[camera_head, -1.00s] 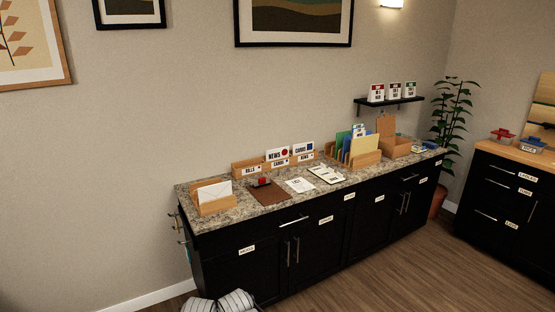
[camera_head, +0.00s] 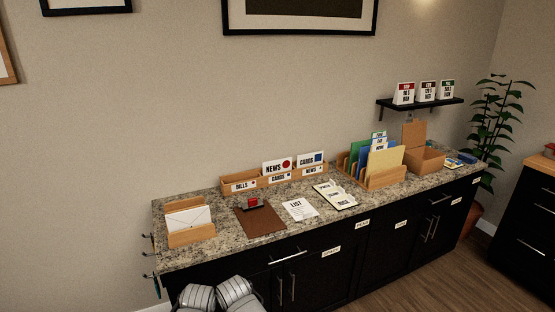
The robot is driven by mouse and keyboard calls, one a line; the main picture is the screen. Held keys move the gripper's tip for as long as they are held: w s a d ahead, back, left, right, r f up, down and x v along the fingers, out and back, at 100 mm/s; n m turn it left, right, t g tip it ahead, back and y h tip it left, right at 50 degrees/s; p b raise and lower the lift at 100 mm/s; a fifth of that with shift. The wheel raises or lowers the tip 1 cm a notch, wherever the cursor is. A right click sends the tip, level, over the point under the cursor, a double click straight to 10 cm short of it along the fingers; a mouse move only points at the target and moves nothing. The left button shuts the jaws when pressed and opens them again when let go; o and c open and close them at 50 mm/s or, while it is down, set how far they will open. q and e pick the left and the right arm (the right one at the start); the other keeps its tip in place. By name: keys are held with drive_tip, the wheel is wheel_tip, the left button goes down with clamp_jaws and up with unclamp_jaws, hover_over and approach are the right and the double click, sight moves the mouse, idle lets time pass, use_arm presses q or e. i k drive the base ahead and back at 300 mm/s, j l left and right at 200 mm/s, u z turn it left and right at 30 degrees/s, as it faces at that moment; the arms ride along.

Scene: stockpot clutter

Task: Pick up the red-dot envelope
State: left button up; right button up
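A white card or envelope marked NEWS with a red dot (camera_head: 278,167) stands upright in a low wooden sorter (camera_head: 236,187) at the back of the counter. A similar white one marked CARDS with a blue square (camera_head: 311,160) stands to its right. A plain white envelope (camera_head: 188,219) rests in a wooden holder (camera_head: 190,238) at the counter's left end; I see no red dot on it. Grey-white parts of my own arms show at the bottom edge. Neither gripper is in view.
On the granite counter (camera_head: 228,228) are a brown mat (camera_head: 262,222) with a red-topped stamp, a list sheet (camera_head: 299,209), an open planner (camera_head: 335,195), a folder rack (camera_head: 385,178) and a box (camera_head: 428,159). A shelf (camera_head: 420,104) holds three cards.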

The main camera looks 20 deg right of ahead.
sight(274, 166)
drive_tip(key=i+l, duration=0.25)
drive_tip(key=i+l+u, duration=0.1)
drive_tip(key=i+l, duration=0.15)
drive_tip(key=l, duration=0.25)
drive_tip(key=i+l+u, duration=0.1)
drive_tip(key=i+l, duration=0.4)
drive_tip(key=l, duration=0.25)
drive_tip(key=i+l+u, duration=0.1)
drive_tip(key=l, duration=0.3)
drive_tip(key=i, duration=0.1)
